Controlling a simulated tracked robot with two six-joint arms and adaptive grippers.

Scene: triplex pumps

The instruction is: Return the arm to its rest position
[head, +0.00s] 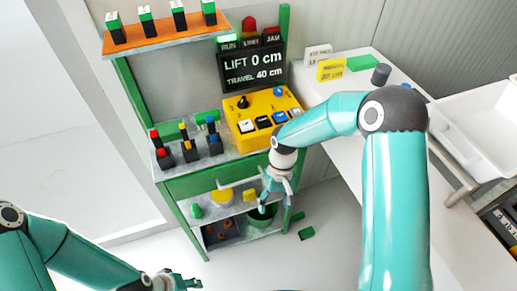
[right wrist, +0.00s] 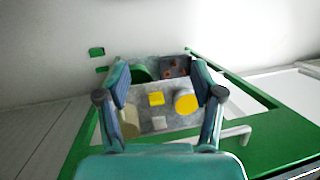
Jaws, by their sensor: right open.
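My right arm reaches in from the right in the head view. Its gripper (head: 275,197) points down in front of the green workbench frame (head: 215,178), near the lower shelf. In the right wrist view the right gripper (right wrist: 160,72) has its two fingers spread wide, with nothing between them.
A yellow control box (head: 262,106) and several coloured levers stand on the bench top. A display (head: 252,68) reads LIFT 0 cm, TRAVEL 40 cm. A green bin (head: 262,215) is low by the right gripper. A white side table (head: 345,150) and white tray (head: 485,125) are right.

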